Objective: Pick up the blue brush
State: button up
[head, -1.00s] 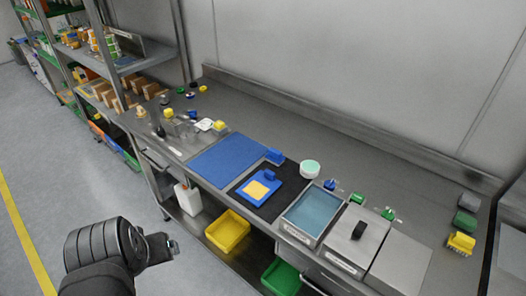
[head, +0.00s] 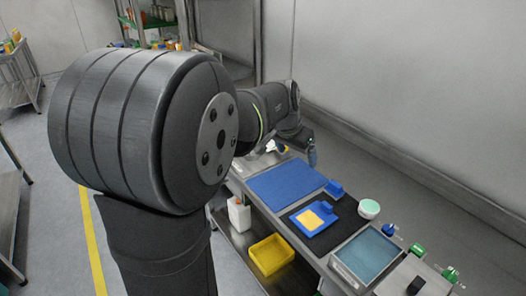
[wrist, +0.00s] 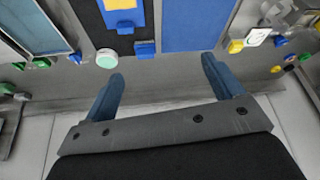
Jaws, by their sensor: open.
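A small blue block-like piece (head: 334,188), possibly the blue brush, lies at the edge between the blue mat and the black mat; bristles cannot be made out. It also shows in the wrist view (wrist: 145,48), just beyond and between my fingertips. A second small blue piece (head: 326,208) is on the blue board with the yellow square; it could also be the brush. My gripper (wrist: 162,68) is open and empty, with its two blue fingers apart above the back of the bench. In the head view its tip (head: 312,157) hangs behind the blue mat.
The blue mat (head: 285,183) lies flat beside the black mat. A round pale-green-topped container (head: 369,208) and a blue-filled tray (head: 369,254) stand to the right. The back wall is close behind the bench. A yellow bin (head: 270,254) is below.

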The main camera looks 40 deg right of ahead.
aim_at(336, 184)
jog(key=s+d+f+m+g, duration=0.1)
jog(key=d+f, duration=0.1)
jog(key=d, duration=0.4)
jog(key=s+d+f+m, duration=0.1)
jog(key=d+f+m, duration=0.1)
jog(key=d, duration=0.4)
jog(key=x, duration=1.8)
jog(key=shift+s, duration=0.2)
jog(key=c, duration=1.1)
jog(key=shift+r, duration=0.2)
jog(key=shift+r, duration=0.65)
notch_tip(336, 184, up, 3)
jog(key=shift+f, duration=0.1)
jog(key=s+r, duration=0.2)
jog(key=s, duration=0.2)
jog(key=s+r, duration=0.2)
jog(key=s, duration=0.1)
jog(key=s+a+r, duration=0.1)
jog(key=s+r, duration=0.1)
jog(key=s, duration=0.2)
jog(key=shift+s+a+r, duration=0.1)
jog(key=shift+s+r, duration=0.2)
